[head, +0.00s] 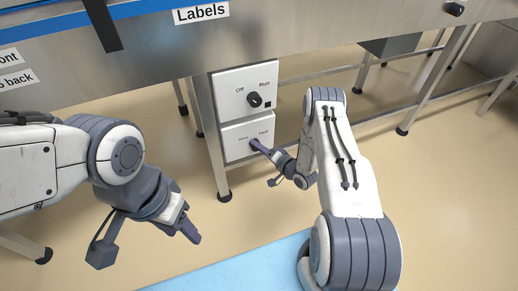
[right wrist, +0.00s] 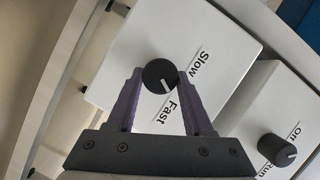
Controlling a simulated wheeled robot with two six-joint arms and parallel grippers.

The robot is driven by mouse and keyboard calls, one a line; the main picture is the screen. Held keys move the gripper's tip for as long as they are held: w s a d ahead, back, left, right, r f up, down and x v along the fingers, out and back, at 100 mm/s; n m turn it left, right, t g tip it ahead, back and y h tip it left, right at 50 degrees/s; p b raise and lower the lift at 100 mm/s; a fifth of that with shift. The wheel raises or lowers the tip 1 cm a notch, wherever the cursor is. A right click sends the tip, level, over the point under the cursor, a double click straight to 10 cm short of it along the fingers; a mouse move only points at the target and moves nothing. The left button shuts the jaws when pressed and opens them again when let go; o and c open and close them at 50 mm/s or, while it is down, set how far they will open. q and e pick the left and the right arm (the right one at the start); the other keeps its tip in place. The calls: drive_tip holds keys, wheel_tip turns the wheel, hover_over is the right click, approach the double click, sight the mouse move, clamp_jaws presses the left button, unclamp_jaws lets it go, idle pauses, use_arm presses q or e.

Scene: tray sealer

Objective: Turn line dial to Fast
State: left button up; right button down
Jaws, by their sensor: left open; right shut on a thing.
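The line dial (right wrist: 160,76) is a round black knob with a white mark on a white panel, between the labels Slow (right wrist: 200,64) and Fast (right wrist: 163,112). In the head view my right gripper (head: 257,147) reaches the lower panel box (head: 233,149) and hides the dial. My left gripper (head: 190,233) is open and empty, away from the panel at the lower left.
A second black dial (head: 254,99), labelled Off and Run, sits on the box just above; it also shows in the right wrist view (right wrist: 277,150). A steel table leg (head: 213,145) stands left of the boxes. The floor around my left gripper is free.

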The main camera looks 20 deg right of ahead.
drive_tip(key=shift+f+m+t+y+b, duration=0.15)
drive_tip(key=shift+m+t+y+b, duration=0.2)
drive_tip(key=shift+m, duration=0.55)
drive_tip(key=shift+c, duration=1.4)
unclamp_jaws()
drive_tip(key=p+v, duration=0.2)
drive_tip(key=v, duration=0.8)
drive_tip(key=shift+s+d+p, duration=0.2)
drive_tip(key=shift+s+p, duration=0.05)
drive_tip(key=shift+p, duration=0.15)
